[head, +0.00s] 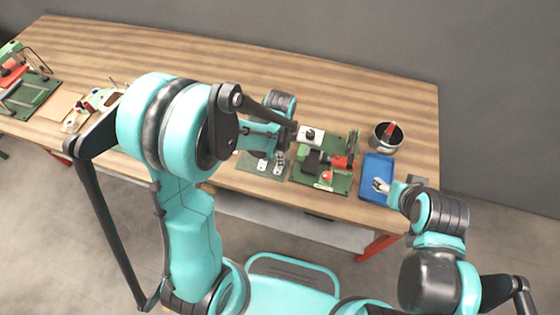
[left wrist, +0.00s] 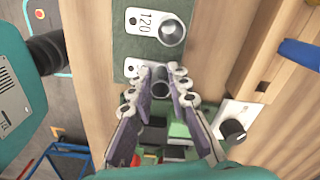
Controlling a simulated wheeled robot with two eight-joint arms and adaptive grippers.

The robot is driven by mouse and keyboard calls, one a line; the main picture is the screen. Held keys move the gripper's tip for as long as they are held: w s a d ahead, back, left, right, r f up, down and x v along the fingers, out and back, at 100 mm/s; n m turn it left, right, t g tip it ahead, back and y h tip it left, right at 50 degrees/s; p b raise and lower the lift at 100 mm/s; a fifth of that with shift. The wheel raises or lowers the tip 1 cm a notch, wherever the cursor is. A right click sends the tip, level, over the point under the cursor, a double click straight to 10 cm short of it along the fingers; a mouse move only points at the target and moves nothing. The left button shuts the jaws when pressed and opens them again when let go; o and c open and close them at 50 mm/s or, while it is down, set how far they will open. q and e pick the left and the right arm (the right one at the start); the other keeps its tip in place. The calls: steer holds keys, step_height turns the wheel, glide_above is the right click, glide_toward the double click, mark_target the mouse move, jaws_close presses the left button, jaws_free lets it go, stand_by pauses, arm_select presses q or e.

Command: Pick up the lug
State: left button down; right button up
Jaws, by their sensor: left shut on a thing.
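A green mat (left wrist: 185,50) holds metal lugs with white flat tongues; it also shows in the head view (head: 246,163). One lug (left wrist: 143,22), marked 120, lies at the top of the left wrist view with its round barrel to the right. A second lug (left wrist: 131,68) lies below it, its tongue partly hidden by a finger. My left gripper (left wrist: 161,80) is shut on this second lug, its fingers on either side of the dark barrel. My right gripper (head: 381,185) is small over the blue tray; its jaws are not clear.
The blue tray (head: 377,165) lies at the table's right end, with a metal pot (head: 386,136) behind it. A green fixture board (head: 335,181) with red and black parts stands right of the mat. The back of the table is clear.

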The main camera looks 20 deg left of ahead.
arm_select(q)
step_height(320, 180, up, 4)
steer(key=shift+r+p, duration=0.25)
steer(key=shift+p, duration=0.85)
steer(key=d+r+p, duration=0.2)
steer(key=d+r, duration=0.4)
steer(key=d, duration=0.5)
steer(key=shift+s+d+r+p, duration=0.25)
steer(key=shift+s+d+p, duration=0.1)
steer(key=shift+p, duration=0.05)
arm_select(e)
step_height(320, 180, up, 5)
